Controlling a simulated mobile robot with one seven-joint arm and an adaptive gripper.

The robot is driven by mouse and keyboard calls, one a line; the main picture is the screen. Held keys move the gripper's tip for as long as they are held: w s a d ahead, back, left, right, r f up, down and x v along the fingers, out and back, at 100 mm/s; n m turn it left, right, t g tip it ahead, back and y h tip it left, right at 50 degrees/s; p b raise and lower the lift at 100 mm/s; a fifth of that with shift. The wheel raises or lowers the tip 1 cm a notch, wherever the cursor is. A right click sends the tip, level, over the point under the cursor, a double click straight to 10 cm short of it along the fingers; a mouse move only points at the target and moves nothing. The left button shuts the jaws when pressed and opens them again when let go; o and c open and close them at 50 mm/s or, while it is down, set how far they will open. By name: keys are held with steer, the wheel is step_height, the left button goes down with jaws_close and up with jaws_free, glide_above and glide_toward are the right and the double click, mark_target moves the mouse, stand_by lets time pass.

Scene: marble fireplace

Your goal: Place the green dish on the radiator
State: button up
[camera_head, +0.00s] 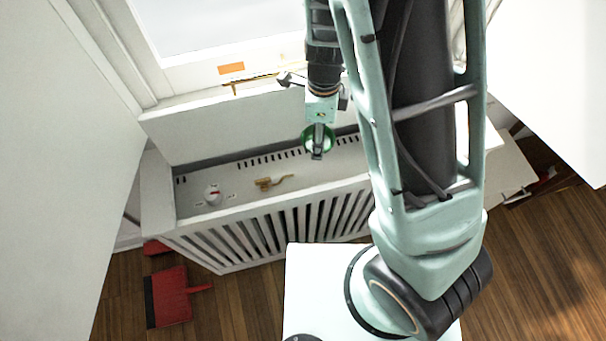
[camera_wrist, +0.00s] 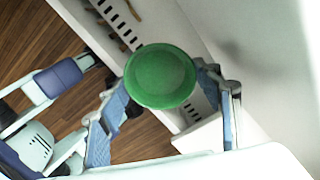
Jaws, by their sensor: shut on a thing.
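The green dish (camera_head: 308,140) is held in my gripper (camera_head: 318,150) over the back part of the white radiator (camera_head: 330,188), near its row of dark slots. In the wrist view the round green dish (camera_wrist: 160,78) sits between the two blue fingers of my gripper (camera_wrist: 165,88), which are shut on it. The slotted radiator top (camera_wrist: 190,115) shows behind the dish. The dish looks raised above the radiator top, but the exact gap cannot be told. My gripper hides part of the dish in the head view.
A small brass item (camera_head: 272,182) and a white dial with a red mark (camera_head: 212,193) are on the radiator's left part. A window sill (camera_head: 200,99) runs behind. A red dustpan (camera_head: 169,297) lies on the wooden floor. My arm hides the radiator's right part.

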mark_target(313, 176)
steer(key=shift+a+f, duration=0.25)
step_height(313, 176, down, 18)
steer(key=b, duration=0.4)
steer(key=shift+a+r+b, duration=0.1)
steer(key=shift+r+b, duration=0.05)
steer(key=shift+b, duration=0.25)
steer(key=o, duration=1.3)
steer(key=shift+c, duration=0.2)
step_height(313, 176, up, 12)
steer(key=p, duration=0.3)
